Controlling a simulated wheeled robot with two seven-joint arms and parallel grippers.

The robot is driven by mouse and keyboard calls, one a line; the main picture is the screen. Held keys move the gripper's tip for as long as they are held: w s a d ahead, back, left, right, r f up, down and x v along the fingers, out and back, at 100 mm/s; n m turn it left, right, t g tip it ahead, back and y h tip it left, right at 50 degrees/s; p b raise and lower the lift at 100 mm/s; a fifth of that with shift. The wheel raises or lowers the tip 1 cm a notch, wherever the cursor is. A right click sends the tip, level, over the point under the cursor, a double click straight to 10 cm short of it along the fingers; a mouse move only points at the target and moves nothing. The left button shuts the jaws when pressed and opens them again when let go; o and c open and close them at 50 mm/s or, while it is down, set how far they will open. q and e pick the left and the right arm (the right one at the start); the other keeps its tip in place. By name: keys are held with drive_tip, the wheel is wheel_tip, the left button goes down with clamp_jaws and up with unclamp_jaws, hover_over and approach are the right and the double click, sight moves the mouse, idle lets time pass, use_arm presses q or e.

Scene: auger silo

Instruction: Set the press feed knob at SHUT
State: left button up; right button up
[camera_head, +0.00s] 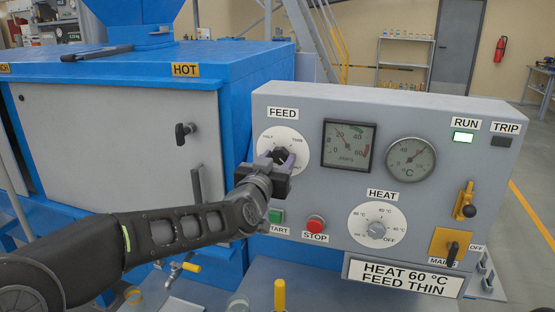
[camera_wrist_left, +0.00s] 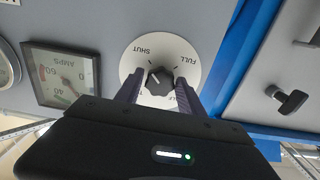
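The press feed knob (camera_head: 281,152) is a dark knob on a round white dial under the FEED label on the grey panel. In the left wrist view the knob (camera_wrist_left: 160,81) shows upside down, with SHUT at the dial's upper left and FULL at its upper right. A short pale mark on the knob appears to lean toward SHUT. My left gripper (camera_head: 279,157) is at the dial. In the left wrist view its two fingers (camera_wrist_left: 159,80) stand apart on either side of the knob, with a small gap visible at left. My right gripper is out of view.
An amps gauge (camera_head: 349,145) and a temperature gauge (camera_head: 410,159) sit right of the dial. The heat knob (camera_head: 377,229), green start button (camera_head: 276,216) and red stop button (camera_head: 315,223) are below. A blue machine (camera_head: 240,75) stands at left.

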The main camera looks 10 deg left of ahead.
use_arm(q)
drive_tip(key=shift+o, duration=1.4)
drive_tip(key=shift+r, duration=0.1)
drive_tip(key=shift+s+a, duration=0.1)
drive_tip(key=shift+s, duration=0.4)
drive_tip(key=s+b, duration=0.1)
drive_tip(key=s, duration=0.5)
drive_tip(key=shift+s+a+b, duration=0.2)
drive_tip(key=shift+s+b, duration=0.15)
drive_tip(key=shift+s, duration=0.05)
